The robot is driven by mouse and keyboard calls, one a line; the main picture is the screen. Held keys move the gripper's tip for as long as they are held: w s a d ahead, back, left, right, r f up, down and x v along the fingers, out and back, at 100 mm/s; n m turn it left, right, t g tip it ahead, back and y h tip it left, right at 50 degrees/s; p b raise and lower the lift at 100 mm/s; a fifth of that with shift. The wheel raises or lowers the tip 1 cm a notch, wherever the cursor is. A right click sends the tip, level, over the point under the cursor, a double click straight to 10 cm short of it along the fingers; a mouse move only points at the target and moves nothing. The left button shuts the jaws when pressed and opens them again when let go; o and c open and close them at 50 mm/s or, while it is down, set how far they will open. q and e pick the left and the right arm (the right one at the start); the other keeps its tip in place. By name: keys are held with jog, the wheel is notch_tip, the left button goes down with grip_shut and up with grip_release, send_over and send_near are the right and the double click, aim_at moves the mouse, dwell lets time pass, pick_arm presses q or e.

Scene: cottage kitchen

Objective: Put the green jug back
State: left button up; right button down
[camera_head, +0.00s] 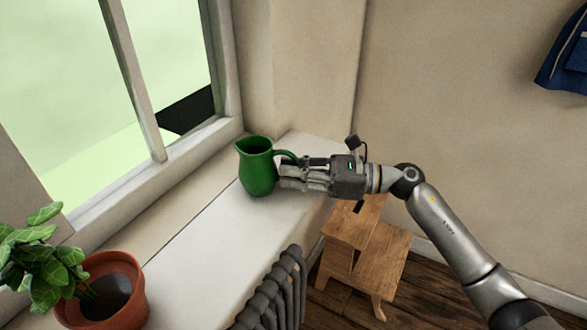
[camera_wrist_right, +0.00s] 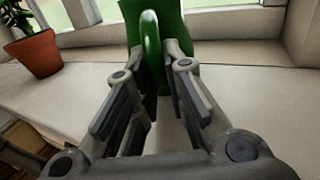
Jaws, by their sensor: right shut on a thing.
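The green jug (camera_head: 257,170) is upright on the windowsill (camera_head: 205,245), near its far end by the wall corner. Its spout points left and its handle points right. My right gripper (camera_head: 287,172) reaches in from the right and is shut on the jug's handle. In the right wrist view the green jug (camera_wrist_right: 168,50) is ahead, with its handle between the fingers of my right gripper (camera_wrist_right: 160,65). The jug's base looks to be on or very close to the sill; I cannot tell if it touches. My left gripper is not in view.
A potted plant (camera_head: 112,290) stands on the sill at lower left. A radiator (camera_head: 272,295) is below the sill's front edge. A wooden step stool (camera_head: 365,250) stands on the floor under my right arm. The sill between plant and jug is clear.

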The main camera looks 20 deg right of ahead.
jog(key=shift+f, duration=0.15)
jog(key=c, duration=1.5)
grip_release()
